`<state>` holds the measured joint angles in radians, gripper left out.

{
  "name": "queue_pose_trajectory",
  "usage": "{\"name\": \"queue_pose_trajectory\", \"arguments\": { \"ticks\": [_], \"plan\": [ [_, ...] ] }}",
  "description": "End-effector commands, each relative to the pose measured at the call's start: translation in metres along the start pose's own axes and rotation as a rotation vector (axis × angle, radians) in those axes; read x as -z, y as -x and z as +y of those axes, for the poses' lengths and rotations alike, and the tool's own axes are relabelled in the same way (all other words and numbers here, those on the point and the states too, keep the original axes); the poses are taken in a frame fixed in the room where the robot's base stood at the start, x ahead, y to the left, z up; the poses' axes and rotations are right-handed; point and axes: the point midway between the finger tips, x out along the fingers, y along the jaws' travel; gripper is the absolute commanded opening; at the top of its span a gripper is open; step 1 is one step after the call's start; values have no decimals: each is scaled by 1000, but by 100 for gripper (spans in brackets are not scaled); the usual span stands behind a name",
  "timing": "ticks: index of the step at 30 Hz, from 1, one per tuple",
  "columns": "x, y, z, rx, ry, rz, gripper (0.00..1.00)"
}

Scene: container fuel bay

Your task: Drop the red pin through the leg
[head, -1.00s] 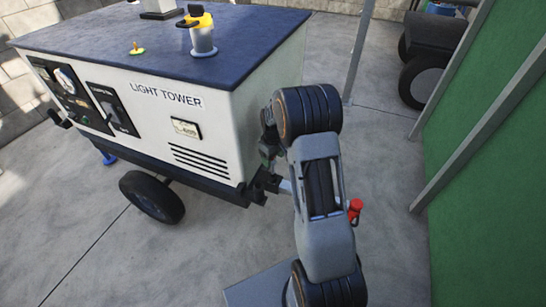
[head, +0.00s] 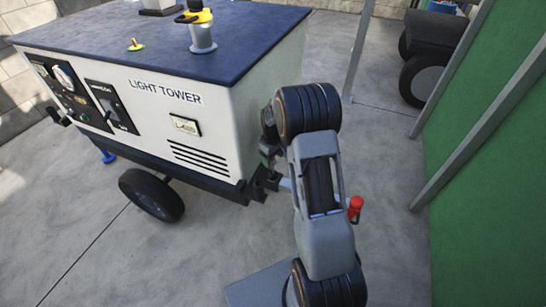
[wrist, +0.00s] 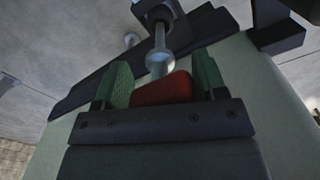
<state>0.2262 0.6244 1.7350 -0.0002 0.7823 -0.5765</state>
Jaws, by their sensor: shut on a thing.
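My gripper (wrist: 164,82) is shut on the red pin (wrist: 162,91), whose red part sits between the two green finger pads in the wrist view. A steel rod with a round knob (wrist: 160,63) shows just beyond the red part, towards a dark bracket (wrist: 158,14). I cannot tell whether the rod belongs to the pin. In the head view my gripper (head: 267,158) is small, beside the trailer's right end, above a dark corner bracket (head: 266,184). A pale grey leg bar (head: 286,183) runs out from there behind my arm. The pin is not discernible there, and the leg's hole is hidden.
The white light tower trailer (head: 225,120) with its dark top stands left of my arm. A red-topped part (head: 356,207) shows right of my arm. A green ribbed wall (head: 500,180) is at the right. The concrete floor (head: 390,200) between is mostly clear.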

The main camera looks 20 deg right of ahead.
Motion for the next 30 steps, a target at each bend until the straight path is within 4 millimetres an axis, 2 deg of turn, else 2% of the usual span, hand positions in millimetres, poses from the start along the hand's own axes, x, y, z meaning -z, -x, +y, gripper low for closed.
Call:
{"name": "queue_pose_trajectory", "arguments": {
  "ticks": [30],
  "plan": [
    [0,-29,0,0,0,0,36]
  ]
}}
